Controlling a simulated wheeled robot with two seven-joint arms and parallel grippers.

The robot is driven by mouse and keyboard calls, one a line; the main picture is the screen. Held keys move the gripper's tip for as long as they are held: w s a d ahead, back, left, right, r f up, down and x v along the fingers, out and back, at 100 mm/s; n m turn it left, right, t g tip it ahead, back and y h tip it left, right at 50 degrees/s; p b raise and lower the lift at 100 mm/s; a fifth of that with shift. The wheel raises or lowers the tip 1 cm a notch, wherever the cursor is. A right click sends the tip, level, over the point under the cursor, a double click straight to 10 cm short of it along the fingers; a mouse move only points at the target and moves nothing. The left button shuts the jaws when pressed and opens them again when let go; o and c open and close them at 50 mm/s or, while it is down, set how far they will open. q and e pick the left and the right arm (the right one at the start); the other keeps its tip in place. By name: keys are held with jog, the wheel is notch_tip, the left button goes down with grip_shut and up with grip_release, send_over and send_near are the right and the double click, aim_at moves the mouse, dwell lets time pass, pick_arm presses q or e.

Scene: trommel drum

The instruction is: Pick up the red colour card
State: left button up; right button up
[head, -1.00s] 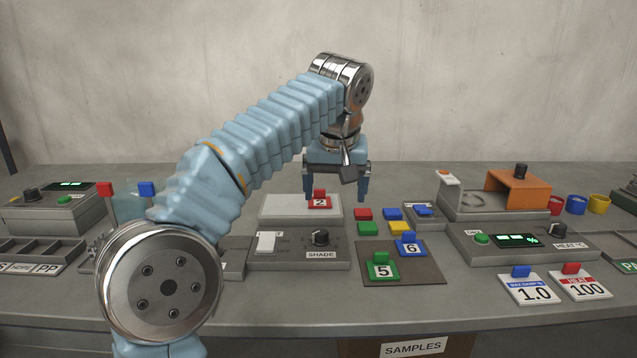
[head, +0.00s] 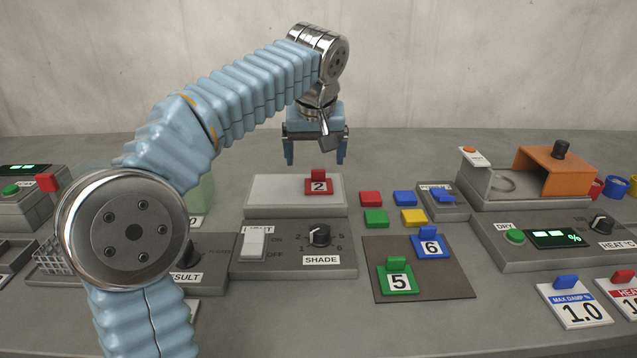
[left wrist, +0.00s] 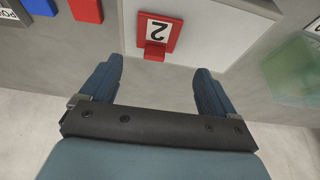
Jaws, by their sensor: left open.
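The red colour card (head: 318,185), marked 2 and with a red grip block on top, lies on the right part of a pale raised plate (head: 270,192). It also shows in the left wrist view (left wrist: 158,36), ahead of the fingers and between their lines. My left gripper (head: 315,160) is open and empty, above and behind the card, not touching it. Its two fingers (left wrist: 158,85) are spread in the left wrist view. My right gripper is not in view.
A SHADE box (head: 292,262) with knob and switch stands in front of the plate. Several small coloured blocks (head: 371,199) lie right of it. A dark mat (head: 430,288) holds green card 5 (head: 397,277) and blue card 6 (head: 430,243). An orange cover (head: 548,172) stands further right.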

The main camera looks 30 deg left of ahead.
aim_at(319, 175)
pick_arm(q)
jog(key=x, duration=0.5)
jog(key=shift+w+d+f, duration=0.15)
jog(key=shift+d+f, duration=0.15)
jog(key=c, duration=1.1)
jog(key=shift+r, duration=0.15)
